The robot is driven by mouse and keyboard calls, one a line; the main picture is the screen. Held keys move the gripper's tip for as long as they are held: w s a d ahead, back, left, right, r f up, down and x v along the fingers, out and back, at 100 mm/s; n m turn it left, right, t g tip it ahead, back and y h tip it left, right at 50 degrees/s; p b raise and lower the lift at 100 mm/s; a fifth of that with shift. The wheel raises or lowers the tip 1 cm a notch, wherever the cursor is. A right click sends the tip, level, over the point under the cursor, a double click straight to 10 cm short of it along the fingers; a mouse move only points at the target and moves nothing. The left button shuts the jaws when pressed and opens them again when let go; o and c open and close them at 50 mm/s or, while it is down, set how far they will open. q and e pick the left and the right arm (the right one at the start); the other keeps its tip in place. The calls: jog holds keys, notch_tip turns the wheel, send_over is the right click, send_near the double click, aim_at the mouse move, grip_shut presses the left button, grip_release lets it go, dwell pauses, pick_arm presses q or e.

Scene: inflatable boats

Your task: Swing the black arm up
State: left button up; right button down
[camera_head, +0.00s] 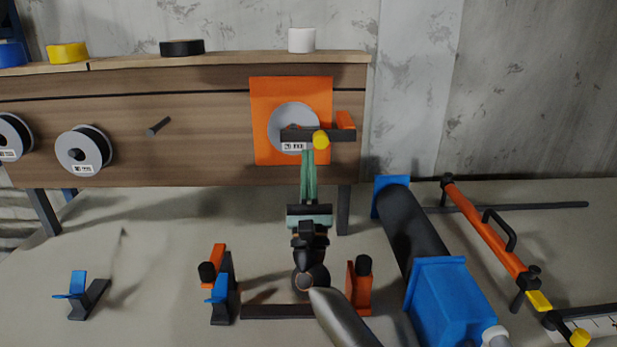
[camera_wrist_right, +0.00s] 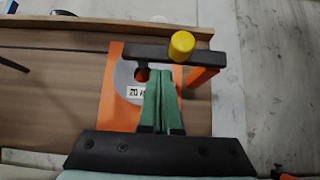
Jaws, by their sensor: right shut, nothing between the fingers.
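The black arm (camera_head: 298,134) lies level across a grey disc (camera_head: 290,118) on an orange panel (camera_head: 262,95), fixed to the front of a wooden board. A yellow knob (camera_head: 321,140) sticks out from it, and an orange block (camera_head: 346,121) is at its right end. The arm (camera_wrist_right: 150,53) and knob (camera_wrist_right: 181,46) also show in the right wrist view. My right gripper (camera_head: 308,153) has its green fingers (camera_wrist_right: 160,74) shut and empty, just below the arm and left of the knob. I cannot tell whether the fingertips touch the arm. My left gripper is not in view.
Grey spools (camera_head: 84,150) and a dark peg (camera_head: 158,126) are on the board at left. Tape rolls (camera_head: 182,47) sit on its top ledge. A blue block (camera_head: 448,292) with a black cylinder and an orange bar (camera_head: 484,227) lie to the right. Blue and orange brackets stand lower down.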

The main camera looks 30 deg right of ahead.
jog(key=shift+r, duration=0.35)
jog(key=shift+r+m+h+b, duration=0.1)
jog(key=shift+m+h+b, duration=0.2)
jog(key=shift+m, duration=0.3)
